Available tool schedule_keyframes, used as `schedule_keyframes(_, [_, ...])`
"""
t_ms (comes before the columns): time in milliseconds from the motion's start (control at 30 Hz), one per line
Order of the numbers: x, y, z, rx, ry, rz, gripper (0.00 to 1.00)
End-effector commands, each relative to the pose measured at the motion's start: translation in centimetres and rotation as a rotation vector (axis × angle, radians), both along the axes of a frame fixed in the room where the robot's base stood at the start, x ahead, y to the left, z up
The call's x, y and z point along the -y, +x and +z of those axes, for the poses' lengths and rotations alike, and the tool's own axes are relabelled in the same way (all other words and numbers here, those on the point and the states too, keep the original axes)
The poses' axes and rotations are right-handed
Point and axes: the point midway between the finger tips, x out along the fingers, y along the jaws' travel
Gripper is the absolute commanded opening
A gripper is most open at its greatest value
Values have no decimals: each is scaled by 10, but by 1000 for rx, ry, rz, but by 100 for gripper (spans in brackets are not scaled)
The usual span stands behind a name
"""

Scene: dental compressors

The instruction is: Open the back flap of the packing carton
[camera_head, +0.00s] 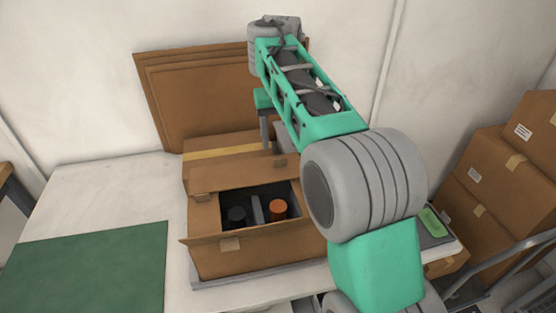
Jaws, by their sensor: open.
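The brown packing carton (265,255) stands on the white table, its top partly uncovered. A dark cylinder and an orange-topped cylinder (278,208) show inside. The back flap (235,178) stands up from the carton's far edge, with a piece of tape near its right end; its exact angle is hard to tell. The front flap hangs outward and the left flap is turned out. My gripper (266,145) points down just behind the back flap. It is open, with one grey finger showing. Its tip is close to the flap; I cannot tell whether they touch.
A box with a yellow stripe (228,152) lies behind the carton. Flat cardboard sheets (195,95) lean on the wall. A green mat (90,270) lies at left with clear table around it. Stacked cartons (505,165) and a metal rail stand at right. My arm hides the carton's right side.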

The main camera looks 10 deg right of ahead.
Motion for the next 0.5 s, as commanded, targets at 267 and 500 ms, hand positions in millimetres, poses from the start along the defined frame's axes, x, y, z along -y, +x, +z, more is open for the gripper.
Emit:
schedule_keyframes(267, [0, 0, -56, 0, -1, 2, 55])
schedule_keyframes(500, [0, 0, -57, 0, -1, 4, 55])
